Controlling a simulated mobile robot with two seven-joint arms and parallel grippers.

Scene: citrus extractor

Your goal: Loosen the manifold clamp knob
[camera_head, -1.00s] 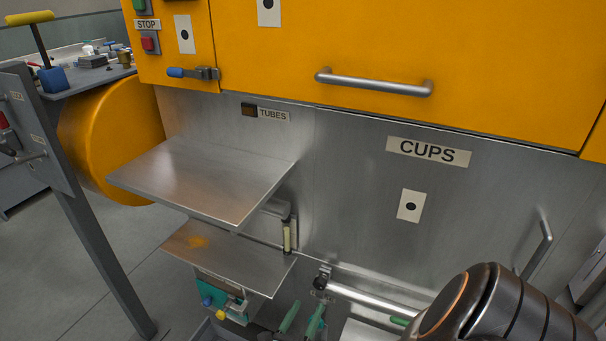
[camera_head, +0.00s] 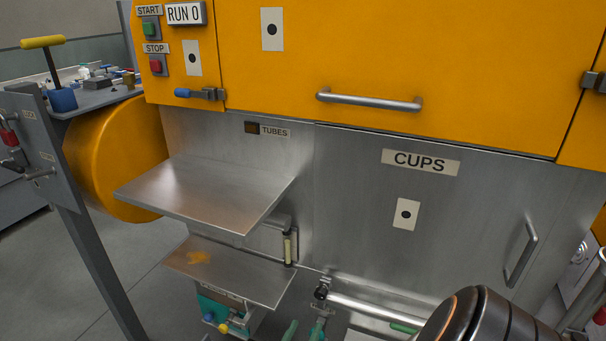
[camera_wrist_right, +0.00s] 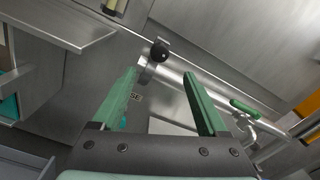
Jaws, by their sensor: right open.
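The manifold clamp knob (camera_head: 321,293) is a small dark knob at the left end of the silver manifold tube (camera_head: 375,311), low in the head view. In the right wrist view the black knob (camera_wrist_right: 159,50) sits on a metal clamp, just beyond and between my green fingertips. My right gripper (camera_wrist_right: 160,78) is open with nothing between its fingers. In the head view only the green finger ends of this gripper (camera_head: 304,329) show at the bottom edge, below the knob. My left gripper is not in view.
Two steel shelves (camera_head: 205,192) stick out left of the knob. A steel CUPS panel (camera_head: 450,220) with a handle rises behind the tube. A green-handled lever (camera_wrist_right: 244,108) lies along the tube's right part. A teal device (camera_head: 220,312) sits under the lower shelf.

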